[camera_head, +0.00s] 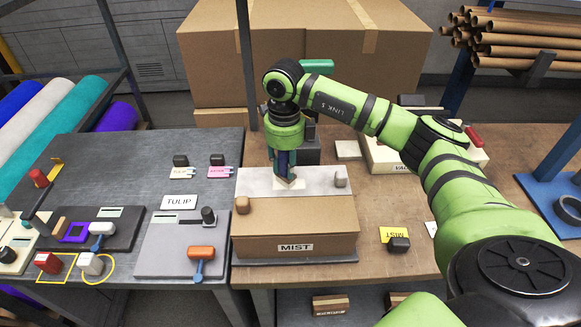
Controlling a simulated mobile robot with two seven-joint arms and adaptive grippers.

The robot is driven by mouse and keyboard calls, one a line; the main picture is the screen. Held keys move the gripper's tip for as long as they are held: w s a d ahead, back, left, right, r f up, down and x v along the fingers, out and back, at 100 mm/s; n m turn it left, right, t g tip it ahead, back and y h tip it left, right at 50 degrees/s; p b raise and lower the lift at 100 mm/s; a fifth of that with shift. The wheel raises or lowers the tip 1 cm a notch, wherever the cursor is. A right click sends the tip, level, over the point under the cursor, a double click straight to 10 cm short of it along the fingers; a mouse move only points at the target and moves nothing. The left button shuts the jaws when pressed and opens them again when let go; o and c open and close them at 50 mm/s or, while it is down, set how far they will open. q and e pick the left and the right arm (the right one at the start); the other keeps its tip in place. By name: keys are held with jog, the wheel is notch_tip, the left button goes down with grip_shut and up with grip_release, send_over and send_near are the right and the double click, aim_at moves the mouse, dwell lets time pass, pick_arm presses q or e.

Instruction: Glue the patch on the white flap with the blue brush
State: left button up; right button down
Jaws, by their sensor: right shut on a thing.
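A cardboard box (295,245) labelled MIST stands on the brown bench. A white flap (320,172) lies along the far part of its top. My right gripper (284,164) points straight down over the flap's middle. It is shut on the blue brush (283,158), mostly hidden between the fingers. The pale brush end (290,183) is at the flap's surface; I cannot tell whether it touches. No separate patch can be made out on the flap. My left gripper is out of view.
Small blocks (242,205) and (340,178) sit at the box top's left and right. A yellow MIST card (393,234) and a dark-handled stamp (398,244) lie right of it.

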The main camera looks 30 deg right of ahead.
jog(key=shift+w+a, duration=0.2)
jog(key=shift+w, duration=0.65)
jog(key=shift+r, duration=0.15)
jog(key=shift+r+p, duration=0.45)
jog(key=shift+r, duration=0.3)
